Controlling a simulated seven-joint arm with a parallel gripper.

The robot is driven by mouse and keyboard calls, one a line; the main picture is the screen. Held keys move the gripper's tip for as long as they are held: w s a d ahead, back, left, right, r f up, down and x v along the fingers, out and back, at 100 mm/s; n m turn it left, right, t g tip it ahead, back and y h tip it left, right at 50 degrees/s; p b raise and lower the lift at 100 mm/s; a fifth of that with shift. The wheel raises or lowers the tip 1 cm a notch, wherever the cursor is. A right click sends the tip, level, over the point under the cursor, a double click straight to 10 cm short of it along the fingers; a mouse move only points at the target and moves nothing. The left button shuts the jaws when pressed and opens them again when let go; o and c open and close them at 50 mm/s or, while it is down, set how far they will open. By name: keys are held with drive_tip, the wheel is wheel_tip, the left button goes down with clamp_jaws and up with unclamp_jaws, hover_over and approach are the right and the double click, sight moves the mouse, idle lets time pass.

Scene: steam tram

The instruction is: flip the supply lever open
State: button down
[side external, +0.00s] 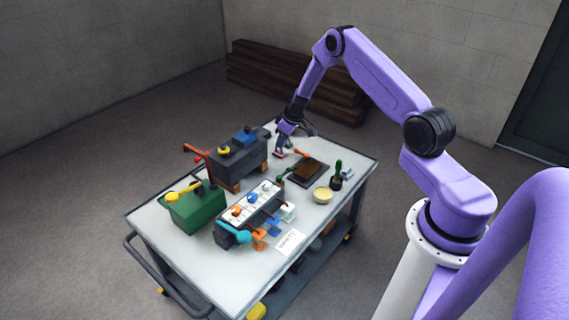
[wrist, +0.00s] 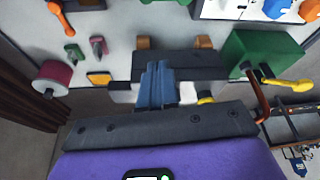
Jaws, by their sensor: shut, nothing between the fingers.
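No readable label marks the supply lever. A red lever (side external: 195,150) stands up at the left end of a dark grey block (side external: 240,160); it shows at the right in the wrist view (wrist: 261,106). A yellow-handled lever (side external: 184,192) sits on a green box (side external: 197,210), also seen in the wrist view (wrist: 270,52). The dark block carries a yellow knob (side external: 223,149) and a blue part (side external: 244,136). My gripper (side external: 292,130) is shut and empty, above the far right side of the table, right of the block. Its closed fingers (wrist: 157,68) cover part of the block in the wrist view.
A white-topped panel (side external: 250,206) with coloured knobs and a teal handle (side external: 233,232) stands in front of the block. A dark tray (side external: 307,172), a pale yellow bowl (side external: 323,195) and a maroon spool (wrist: 52,78) stand nearby.

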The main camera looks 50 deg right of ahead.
sight(284, 175)
drive_tip(key=shift+d+f, duration=0.25)
drive_tip(key=shift+d, duration=0.1)
wheel_tip(284, 175, down, 10)
drive_tip(key=shift+s, duration=0.3)
idle(1.0)
